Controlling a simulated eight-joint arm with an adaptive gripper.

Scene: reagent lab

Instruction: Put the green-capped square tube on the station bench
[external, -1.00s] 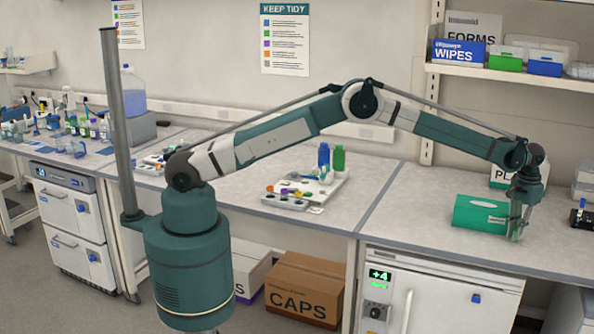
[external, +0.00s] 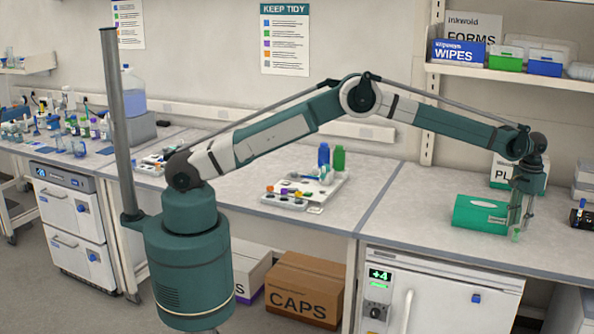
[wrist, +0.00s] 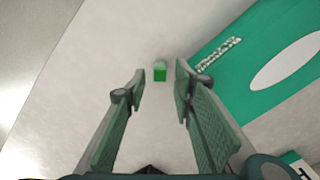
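The green-capped square tube (wrist: 160,72) is on the pale bench top in the wrist view, seen from above with its green cap toward the camera. In the external view the tube (external: 516,236) is a small greenish shape just below my fingertips. My gripper (wrist: 158,88) is open, with a finger on either side and a clear gap between them. The tube appears just beyond the fingertips, apart from both. In the external view my gripper (external: 521,224) points down above the bench (external: 430,222). The tube's body is mostly hidden under its cap.
A green box (external: 480,213) lies on the bench just left of my gripper; it fills the right side of the wrist view (wrist: 265,65). A white box stands behind my wrist. A dark-capped item (external: 582,215) is to the right. Bench left of the green box is clear.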

